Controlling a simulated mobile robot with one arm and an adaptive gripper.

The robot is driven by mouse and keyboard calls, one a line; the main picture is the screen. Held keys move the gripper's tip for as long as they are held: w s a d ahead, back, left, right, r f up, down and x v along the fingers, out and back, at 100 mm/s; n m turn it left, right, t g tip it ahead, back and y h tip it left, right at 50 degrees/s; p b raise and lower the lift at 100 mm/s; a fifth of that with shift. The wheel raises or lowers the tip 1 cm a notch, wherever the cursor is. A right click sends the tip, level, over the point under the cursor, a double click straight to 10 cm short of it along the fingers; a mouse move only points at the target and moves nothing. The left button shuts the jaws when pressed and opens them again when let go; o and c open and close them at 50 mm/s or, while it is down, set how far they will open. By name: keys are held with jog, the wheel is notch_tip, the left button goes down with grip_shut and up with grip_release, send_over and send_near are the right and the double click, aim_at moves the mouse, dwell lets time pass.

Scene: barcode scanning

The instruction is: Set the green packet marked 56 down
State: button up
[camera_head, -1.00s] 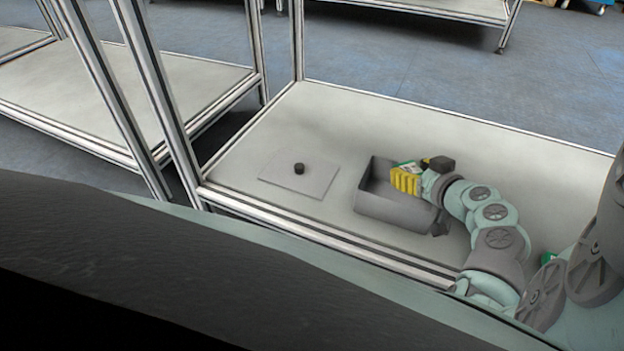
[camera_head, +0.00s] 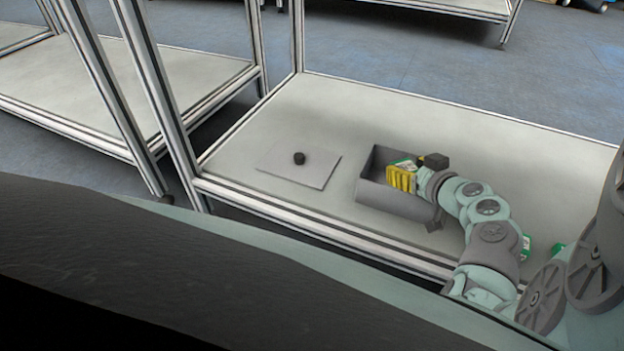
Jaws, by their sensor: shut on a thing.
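My gripper (camera_head: 402,178) is shut on a green and white packet (camera_head: 407,163), beside yellow ribbed parts that look like my fingers. It is at the open grey box (camera_head: 395,204), over its right part, with the fingers low by the rim. I cannot tell whether the packet touches the box floor. The number on the packet is too small to read, and my gripper hides much of it.
The box stands on a pale shelf (camera_head: 440,127) with metal edges. A flat plate (camera_head: 315,177) with a black knob (camera_head: 299,158) lies to its left. Another green packet (camera_head: 526,246) shows behind my arm at the right. The shelf's back is clear.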

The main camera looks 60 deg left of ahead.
jog(key=shift+d+f+b, duration=0.1)
jog(key=shift+f+b, duration=0.25)
jog(key=shift+f, duration=0.05)
jog(key=o, duration=1.3)
jog(key=shift+w, duration=0.1)
jog(key=shift+o, duration=0.2)
jog(key=shift+r, duration=0.15)
jog(key=shift+r+p, duration=0.6)
jog(key=shift+p, duration=0.35)
jog(key=p+v, duration=0.4)
jog(key=v, duration=0.8)
jog(key=shift+f, duration=0.1)
